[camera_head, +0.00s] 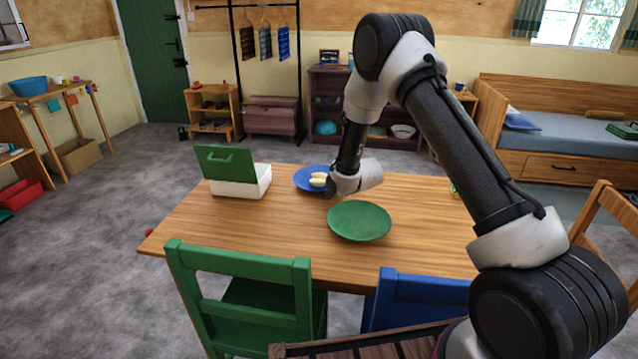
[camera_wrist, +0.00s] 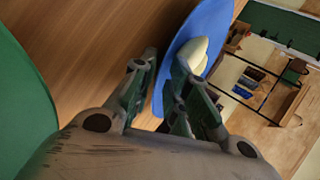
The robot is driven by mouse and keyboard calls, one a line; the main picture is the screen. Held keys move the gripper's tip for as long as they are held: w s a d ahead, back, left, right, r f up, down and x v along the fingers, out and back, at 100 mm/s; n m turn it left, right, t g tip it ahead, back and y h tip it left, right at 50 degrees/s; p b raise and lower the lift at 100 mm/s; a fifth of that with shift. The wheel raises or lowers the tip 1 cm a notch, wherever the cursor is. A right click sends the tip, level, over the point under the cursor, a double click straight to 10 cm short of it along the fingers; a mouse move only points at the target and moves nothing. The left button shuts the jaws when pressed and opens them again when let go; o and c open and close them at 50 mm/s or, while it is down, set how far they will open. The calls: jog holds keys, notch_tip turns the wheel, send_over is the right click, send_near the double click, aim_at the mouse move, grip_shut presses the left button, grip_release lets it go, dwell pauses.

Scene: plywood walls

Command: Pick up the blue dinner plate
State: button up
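The blue dinner plate (camera_head: 306,178) lies on the wooden table (camera_head: 200,225), with pale yellow food pieces (camera_head: 318,179) on it. Its right side is hidden behind my gripper (camera_head: 335,188) in the head view. In the wrist view, the blue plate (camera_wrist: 174,52) shows its rim running down into the gap between the fingers of my gripper (camera_wrist: 165,64). The food (camera_wrist: 193,53) is beyond the right finger. The fingers stand apart, with a visible gap beside the rim. I cannot tell whether either finger touches the plate.
A green plate (camera_head: 359,220) lies in front of my gripper, nearer the table's front edge. A white box with a green lid (camera_head: 240,183) stands open left of the blue plate. A green chair (camera_head: 245,285) and a blue chair (camera_head: 415,298) stand at the front.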

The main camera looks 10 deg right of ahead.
grip_shut()
jog(key=shift+r, duration=0.15)
